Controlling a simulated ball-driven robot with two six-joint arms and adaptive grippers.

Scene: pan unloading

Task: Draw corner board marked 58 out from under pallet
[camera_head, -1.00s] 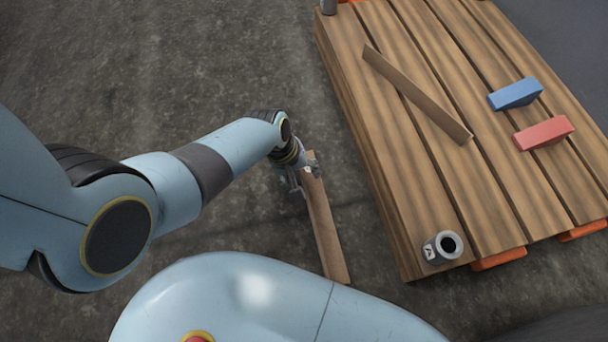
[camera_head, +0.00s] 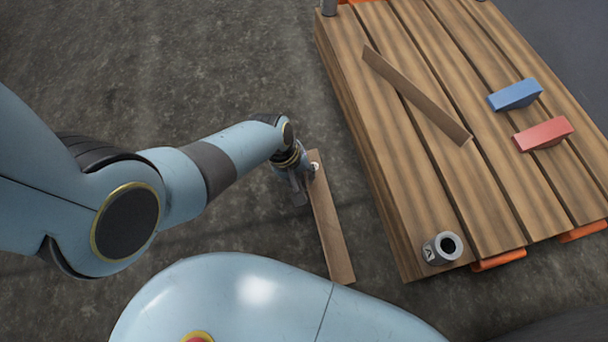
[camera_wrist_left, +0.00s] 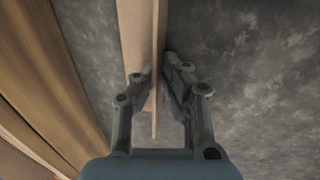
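A long brown corner board (camera_head: 331,225) lies clear of the wooden pallet (camera_head: 385,160), beside its left long side. I cannot read a number on it. It also shows in the left wrist view (camera_wrist_left: 137,30), where its near end reaches in between the fingers. My left gripper (camera_head: 306,182) is at the board's far end. In the left wrist view the gripper (camera_wrist_left: 158,80) has a finger on each side of the board's upright edge, close against it, and looks shut on it. My right gripper is not in view.
On the pallet lie another brown strip (camera_head: 415,94), a blue wedge (camera_head: 515,94), a red wedge (camera_head: 543,134) and a grey hollow cylinder (camera_head: 441,249) near the front corner. Orange pieces (camera_head: 499,260) show under the pallet's front edge. The floor at the left is bare.

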